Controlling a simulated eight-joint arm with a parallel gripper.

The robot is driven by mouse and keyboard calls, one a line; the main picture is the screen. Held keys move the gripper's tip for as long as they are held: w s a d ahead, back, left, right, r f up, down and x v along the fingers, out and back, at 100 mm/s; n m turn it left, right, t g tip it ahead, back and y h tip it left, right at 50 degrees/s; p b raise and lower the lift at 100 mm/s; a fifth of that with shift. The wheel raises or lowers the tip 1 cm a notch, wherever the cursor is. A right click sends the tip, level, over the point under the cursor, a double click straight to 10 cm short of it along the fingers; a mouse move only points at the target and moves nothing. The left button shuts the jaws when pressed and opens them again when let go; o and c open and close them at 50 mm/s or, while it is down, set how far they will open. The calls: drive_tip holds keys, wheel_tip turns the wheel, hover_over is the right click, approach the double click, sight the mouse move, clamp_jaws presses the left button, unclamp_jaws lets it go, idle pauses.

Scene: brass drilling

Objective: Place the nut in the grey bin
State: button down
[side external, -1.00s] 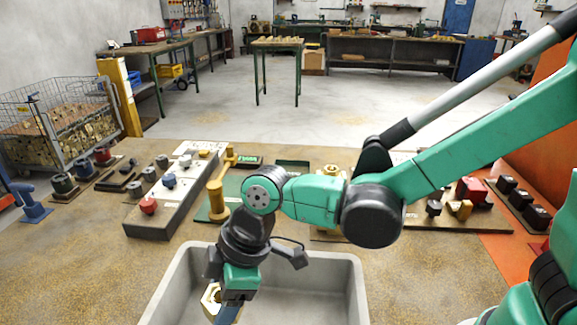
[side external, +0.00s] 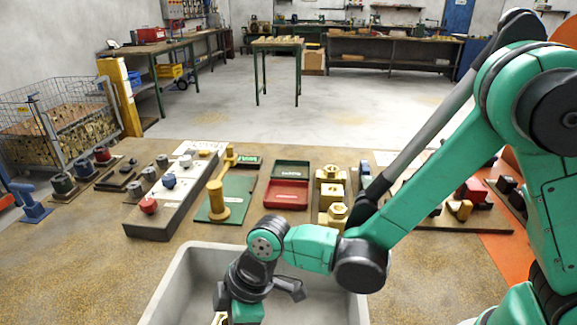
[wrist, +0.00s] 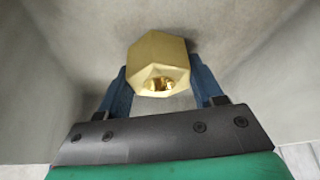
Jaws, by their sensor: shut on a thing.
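The brass nut (wrist: 158,62) is six-sided with a hole and sits between the two blue fingers of my gripper (wrist: 160,88) in the wrist view. My gripper is shut on it. Grey walls of the bin surround the nut in that view. In the side view the grey bin (side external: 180,278) is at the bottom centre, and my wrist reaches down into it. Only a small brass edge of the nut (side external: 219,319) shows at the bottom of that frame; the fingertips are cut off. I cannot tell whether the nut touches the bin floor.
Behind the bin stand a long block with coloured knobs (side external: 170,195), a green plate with a brass lever (side external: 232,200), a red tray (side external: 287,194) and brass blocks with nuts (side external: 333,192). The brown table (side external: 90,265) is bare left of the bin.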

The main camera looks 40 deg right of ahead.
drive_tip(key=shift+c, duration=0.6)
unclamp_jaws()
drive_tip(key=v, duration=1.2)
drive_tip(key=d+r+m+t+h, duration=0.1)
drive_tip(key=d+m+t+h, duration=0.3)
drive_tip(key=d+m, duration=0.9)
drive_tip(key=d+t, duration=0.1)
drive_tip(key=d, duration=0.4)
drive_tip(key=shift+s+r+m+t, duration=0.25)
drive_tip(key=shift+r+m+t, duration=0.05)
